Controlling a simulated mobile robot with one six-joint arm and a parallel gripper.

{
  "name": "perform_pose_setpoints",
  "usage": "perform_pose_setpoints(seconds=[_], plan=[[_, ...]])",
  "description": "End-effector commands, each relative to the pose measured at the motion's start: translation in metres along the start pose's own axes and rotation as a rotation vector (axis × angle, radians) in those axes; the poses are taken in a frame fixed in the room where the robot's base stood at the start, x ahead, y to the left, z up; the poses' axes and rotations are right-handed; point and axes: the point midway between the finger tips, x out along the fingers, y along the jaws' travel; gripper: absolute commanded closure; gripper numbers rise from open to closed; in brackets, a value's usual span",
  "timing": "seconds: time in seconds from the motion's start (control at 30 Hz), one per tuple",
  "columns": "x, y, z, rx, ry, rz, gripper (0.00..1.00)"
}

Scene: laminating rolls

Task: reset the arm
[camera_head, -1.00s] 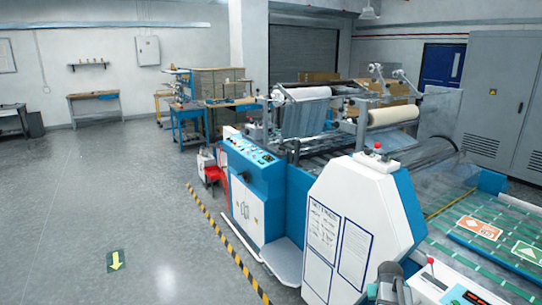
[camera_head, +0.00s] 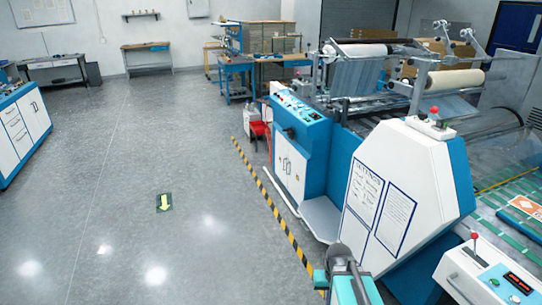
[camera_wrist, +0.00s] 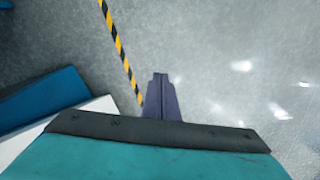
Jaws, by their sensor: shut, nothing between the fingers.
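My gripper (camera_wrist: 161,78) shows in the wrist view, its dark fingers together with nothing between them. It is over the grey floor, just right of the yellow-and-black floor stripe (camera_wrist: 119,45). In the head view, the grey and teal part of my arm shows at the bottom, in front of the laminating machine (camera_head: 408,190). I cannot make out the fingers there.
The white and blue machine fills the right side, with rolls (camera_head: 455,80) on top and a small control panel (camera_head: 490,272) at lower right. A blue and white cabinet (camera_head: 22,130) stands at far left. Open floor (camera_head: 130,190) lies between, with a green arrow mark (camera_head: 164,202).

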Motion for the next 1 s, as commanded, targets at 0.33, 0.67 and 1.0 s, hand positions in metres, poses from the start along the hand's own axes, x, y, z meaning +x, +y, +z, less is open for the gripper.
perform_pose_setpoints(seconds=[0.33,0.67,1.0], plan=[[0.036,-0.032,0.033,-0.037,-0.068,-0.015,1.0],[0.111,-0.031,0.083,-0.039,-0.172,-0.013,1.0],[0.207,-0.03,0.163,-0.043,-0.323,-0.01,1.0]])
